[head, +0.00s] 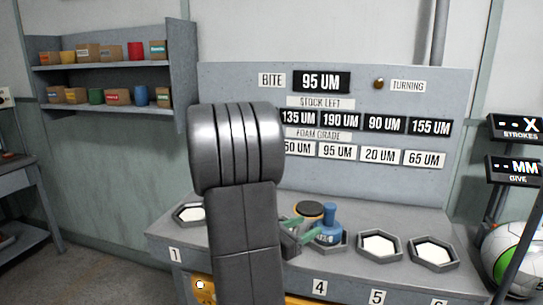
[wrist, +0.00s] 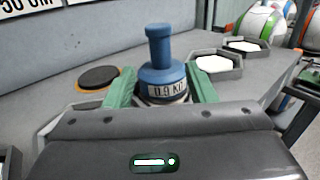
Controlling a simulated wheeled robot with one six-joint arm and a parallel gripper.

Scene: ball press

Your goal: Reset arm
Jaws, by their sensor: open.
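My gripper (wrist: 161,84) is open. Its two green fingers stand on either side of a blue knobbed weight (wrist: 160,62) in the wrist view, with gaps beside the weight. The weight stands upright in a hexagonal tray and has a white label, only partly readable. In the head view my arm crosses the middle of the picture. My gripper (head: 303,232) shows just right of the arm, close to the blue weight (head: 328,228) in the tray above label 4. The arm hides part of the bench and panel behind it.
A black disc with an orange rim (head: 308,209) lies behind the weight. Hexagonal trays (head: 433,252) line the grey bench. An upright panel (head: 420,88) with number signs rises behind. A shelf of boxes (head: 100,66) is at left; a white-green ball (head: 515,258) is at right.

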